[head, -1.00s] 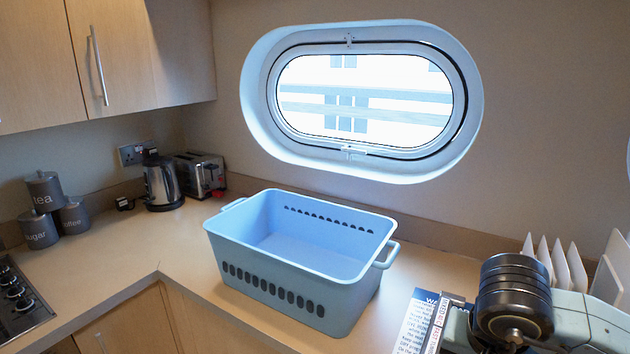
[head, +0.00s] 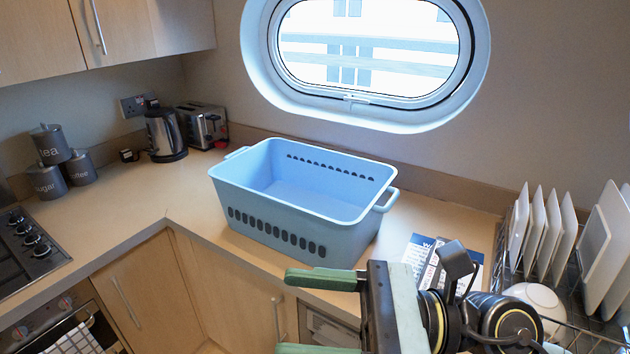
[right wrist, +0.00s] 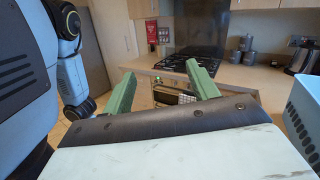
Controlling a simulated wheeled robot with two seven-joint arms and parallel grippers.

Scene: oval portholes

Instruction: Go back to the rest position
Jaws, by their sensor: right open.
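My right gripper (head: 322,314) is in the lower middle of the head view, in front of the counter's edge and below the blue basket. Its two green fingers point left and stand wide apart with nothing between them. The right wrist view shows the same open fingers (right wrist: 160,90) with the kitchen beyond them. The light blue basket (head: 290,217) stands upright on the counter, apart from the gripper. My left gripper does not show in the head view.
A dish rack with white plates (head: 540,225) and a white bowl (head: 537,298) is at the right, close to my right arm. A printed leaflet (head: 430,260) lies beside the basket. A kettle (head: 165,135), toaster (head: 203,125) and canisters (head: 65,165) stand at the back left.

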